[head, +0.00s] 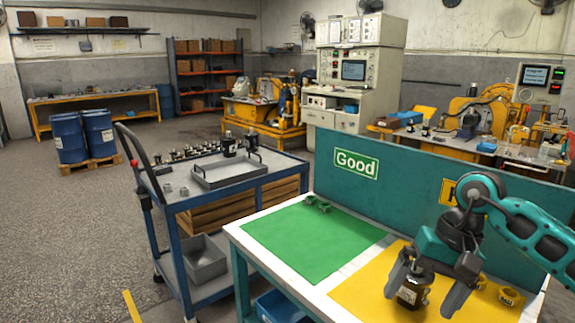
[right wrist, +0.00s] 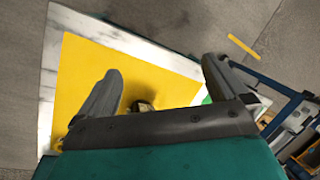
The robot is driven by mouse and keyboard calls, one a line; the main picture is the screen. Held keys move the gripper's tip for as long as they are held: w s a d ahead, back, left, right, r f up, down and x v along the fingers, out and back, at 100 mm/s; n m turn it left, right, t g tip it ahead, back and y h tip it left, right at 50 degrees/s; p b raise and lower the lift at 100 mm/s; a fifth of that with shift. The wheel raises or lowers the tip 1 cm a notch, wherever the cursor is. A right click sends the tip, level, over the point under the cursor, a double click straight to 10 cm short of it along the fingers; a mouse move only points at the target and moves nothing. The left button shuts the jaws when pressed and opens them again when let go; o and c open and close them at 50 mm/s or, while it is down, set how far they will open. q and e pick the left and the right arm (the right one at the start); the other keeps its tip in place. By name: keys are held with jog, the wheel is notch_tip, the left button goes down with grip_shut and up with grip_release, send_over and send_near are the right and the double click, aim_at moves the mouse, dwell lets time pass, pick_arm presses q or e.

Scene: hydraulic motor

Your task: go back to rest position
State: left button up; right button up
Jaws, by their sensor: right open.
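My right gripper (head: 418,304) is open over the yellow mat (head: 352,292) at the right of the white table. A dark hydraulic motor with a pale label (head: 412,292) stands upright on the mat and shows between the spread fingers, which do not grip it. In the right wrist view the open fingers (right wrist: 160,65) have a gap between them over the yellow mat (right wrist: 160,78). A small part of the motor (right wrist: 143,105) shows there, mostly hidden by the gripper body. My left gripper is in neither view.
A teal panel with a "Good" sign (head: 356,164) stands behind the table. Yellow rings (head: 509,296) lie right of my gripper. A blue cart (head: 222,192) with a grey tray stands left of the table.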

jog(key=s+a+m+t+y, duration=0.2)
jog(key=s+a+m+y, duration=0.1)
jog(key=a+m+y, duration=0.6)
jog(key=s+a+m+t+y, duration=0.1)
jog(key=s+a+m+y, duration=0.1)
jog(key=a+m+y, duration=0.7)
jog(key=d+f+n+t+h, duration=0.55)
jog(key=n+t+h, duration=0.2)
jog(key=n, duration=1.05)
jog(key=d+f+n+t+h, duration=0.4)
jog(key=f+n+t+h, duration=0.35)
jog(key=n, duration=0.95)
jog(key=s+d+f+m+g+h, duration=0.3)
jog(key=s+f+m+g, duration=0.3)
jog(key=s+f+m, duration=0.5)
jog(key=shift+d+f+m+g+h, duration=0.4)
jog(key=shift+f+m+h, duration=0.2)
jog(key=shift+f+h, duration=0.1)
